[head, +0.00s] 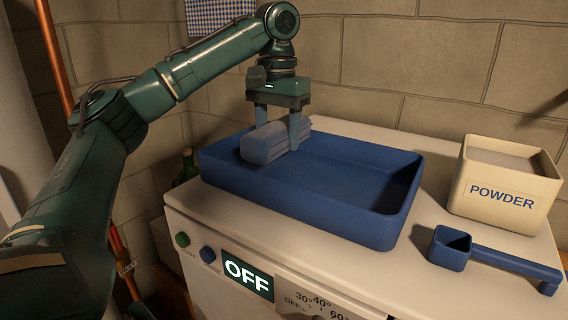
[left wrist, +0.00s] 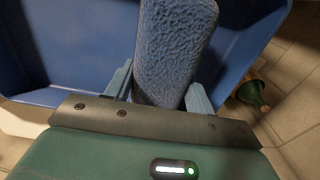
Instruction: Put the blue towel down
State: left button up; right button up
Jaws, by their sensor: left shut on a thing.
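The blue towel (head: 264,143) is a grey-blue rolled bundle with a rough surface. My left gripper (head: 278,130) comes down from above and is shut on it, one finger on each side. The towel is over the left part of a dark blue tray (head: 386,229); whether it touches the tray floor I cannot tell. In the left wrist view the towel (left wrist: 175,50) lies between the two fingers (left wrist: 158,90), with the tray (left wrist: 60,50) behind it. My right gripper is not in view.
The tray stands on a white washing machine (head: 190,206) with an OFF display (head: 248,275). A cream POWDER box (head: 503,197) and a blue scoop (head: 490,258) are at the right. A green bottle (head: 187,165) stands behind at left. The tray's right part is empty.

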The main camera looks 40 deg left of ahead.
pick_arm(q)
notch_tip(320, 180, down, 4)
jog(key=shift+f+b, duration=0.1)
jog(key=shift+b, duration=0.25)
jog(key=o, duration=1)
